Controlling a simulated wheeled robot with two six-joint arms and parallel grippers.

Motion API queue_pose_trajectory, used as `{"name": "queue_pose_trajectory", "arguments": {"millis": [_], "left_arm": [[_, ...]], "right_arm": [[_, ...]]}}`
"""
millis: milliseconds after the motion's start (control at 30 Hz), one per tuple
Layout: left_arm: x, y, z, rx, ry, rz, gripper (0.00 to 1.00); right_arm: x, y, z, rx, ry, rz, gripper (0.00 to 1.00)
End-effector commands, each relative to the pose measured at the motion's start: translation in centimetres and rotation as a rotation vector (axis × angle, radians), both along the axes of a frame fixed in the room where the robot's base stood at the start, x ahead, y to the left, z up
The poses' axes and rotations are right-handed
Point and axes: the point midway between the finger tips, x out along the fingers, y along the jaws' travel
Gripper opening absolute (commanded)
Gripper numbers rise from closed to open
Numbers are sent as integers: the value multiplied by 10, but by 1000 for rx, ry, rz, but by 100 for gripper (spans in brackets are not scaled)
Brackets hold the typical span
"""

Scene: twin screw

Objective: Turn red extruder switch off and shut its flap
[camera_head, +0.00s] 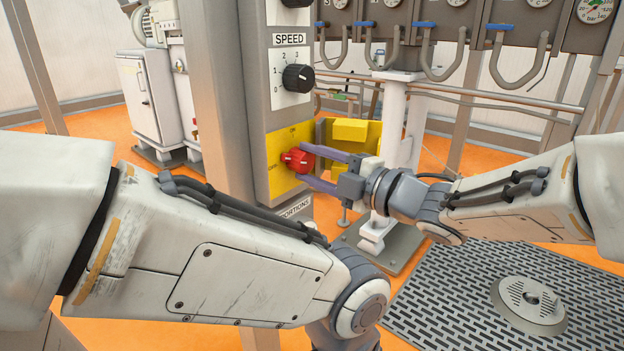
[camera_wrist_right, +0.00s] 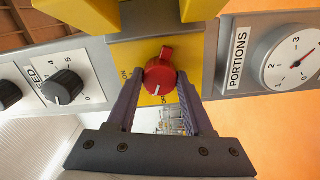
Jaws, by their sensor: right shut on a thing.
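The red switch (camera_head: 296,161) sits on a yellow plate (camera_head: 281,180) on the front of a grey post. My right gripper (camera_head: 304,164) reaches it from the right and is shut on it, one finger on each side. In the right wrist view the switch (camera_wrist_right: 160,76) is between the fingers, its white mark toward the bottom of the picture near a partly hidden OFF label; ON is at the left. The yellow flap (camera_head: 350,132) stands open to the right of the plate, partly behind my right gripper. My left gripper is out of the picture; only its arm shows.
Above the switch is a black SPEED knob (camera_head: 298,78); a PORTIONS dial (camera_wrist_right: 295,60) is below it. A white pedestal (camera_head: 403,120) stands behind my right gripper. Hoses and gauges hang at the back. A floor grating (camera_head: 450,285) lies at the lower right.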

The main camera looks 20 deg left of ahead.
Motion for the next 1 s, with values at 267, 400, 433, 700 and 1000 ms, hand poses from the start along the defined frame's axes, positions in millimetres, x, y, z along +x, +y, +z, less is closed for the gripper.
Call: {"name": "queue_pose_trajectory", "arguments": {"millis": [267, 400, 433, 700, 1000], "left_arm": [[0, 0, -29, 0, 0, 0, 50], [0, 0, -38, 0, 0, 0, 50], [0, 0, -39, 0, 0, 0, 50], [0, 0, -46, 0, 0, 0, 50], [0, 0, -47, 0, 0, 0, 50]], "right_arm": [[0, 0, -4, -78, -213, -1, 0], [0, 0, -3, -107, -293, 0, 0], [0, 0, -3, -111, -306, 0, 0], [0, 0, -2, -144, -387, 0, 0], [0, 0, -1, -150, -405, 0, 0]]}}
